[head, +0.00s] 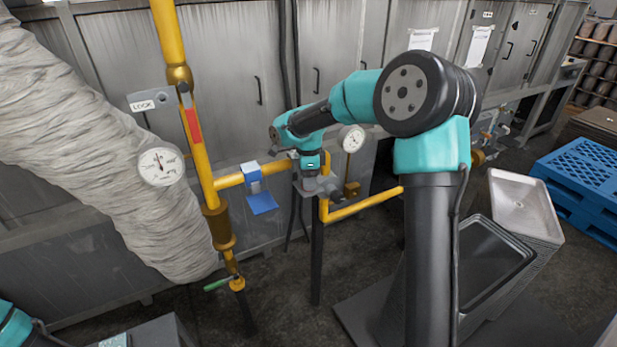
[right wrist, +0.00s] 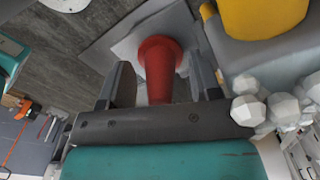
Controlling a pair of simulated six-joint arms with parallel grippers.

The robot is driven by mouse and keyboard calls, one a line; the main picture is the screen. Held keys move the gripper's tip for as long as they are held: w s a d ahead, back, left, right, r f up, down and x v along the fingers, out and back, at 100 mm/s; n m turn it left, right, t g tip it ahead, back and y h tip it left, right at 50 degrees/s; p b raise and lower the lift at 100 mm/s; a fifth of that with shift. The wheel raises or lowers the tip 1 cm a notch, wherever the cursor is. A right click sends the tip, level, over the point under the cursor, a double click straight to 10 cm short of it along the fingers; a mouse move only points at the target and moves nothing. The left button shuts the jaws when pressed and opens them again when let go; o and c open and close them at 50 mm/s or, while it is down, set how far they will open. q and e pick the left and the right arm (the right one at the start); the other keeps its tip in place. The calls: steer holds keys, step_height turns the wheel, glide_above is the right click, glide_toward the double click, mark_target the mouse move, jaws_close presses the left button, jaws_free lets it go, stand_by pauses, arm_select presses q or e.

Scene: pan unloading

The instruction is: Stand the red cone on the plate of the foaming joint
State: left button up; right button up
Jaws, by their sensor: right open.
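The red cone (right wrist: 159,66) shows in the right wrist view between the two fingers of my right gripper (right wrist: 160,82). Its wide end is away from the palm, against a light grey plate (right wrist: 118,30); its near end is hidden by the palm. I cannot tell whether it rests fully on the plate. The fingers are open and appear apart from the cone. White faceted lumps like foam (right wrist: 268,106) sit right of the gripper. In the head view my right gripper (head: 313,182) is at the yellow pipe's joint, and the cone cannot be made out. My left gripper is out of view.
A yellow pipe (head: 362,204) runs beside the joint, with a gauge (head: 352,138) close to the right wrist. A thick wrapped duct (head: 85,140) and another gauge (head: 160,166) stand left. Trays (head: 525,205) and blue pallets (head: 585,175) are at the right.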

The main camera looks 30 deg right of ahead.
steer(key=shift+r, duration=0.1)
step_height(320, 180, up, 12)
steer(key=shift+r, duration=0.1)
stand_by(0.4)
stand_by(1.5)
